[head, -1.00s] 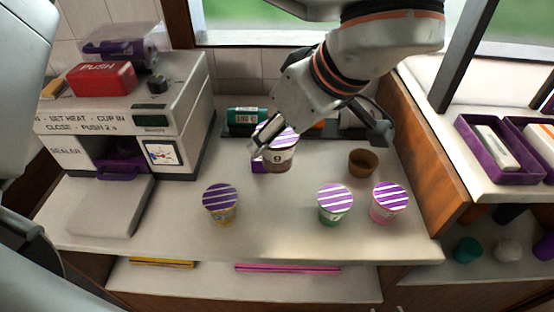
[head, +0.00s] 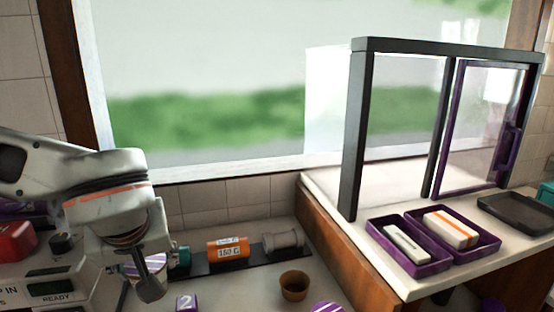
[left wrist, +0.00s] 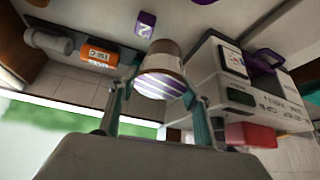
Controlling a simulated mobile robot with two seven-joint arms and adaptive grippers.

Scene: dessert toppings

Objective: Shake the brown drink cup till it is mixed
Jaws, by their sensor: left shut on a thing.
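The brown drink cup shows in the left wrist view (left wrist: 165,60), with a brown body and a purple-and-white striped lid facing the camera. My left gripper (left wrist: 163,92) has a finger on each side of the cup and is shut on it. In the head view, my left gripper (head: 143,275) is at the lower left, with a bit of the striped lid beside its dark finger. Most of the cup is hidden there. My right gripper is not in view.
A sealer machine (head: 50,288) stands at the left. An orange canister (head: 228,249), a purple block marked 2 (head: 186,303) and a brown bowl (head: 293,285) are on the counter. Purple trays (head: 408,267) lie on the right ledge before a window. Another striped lid (head: 327,307) shows at the bottom.

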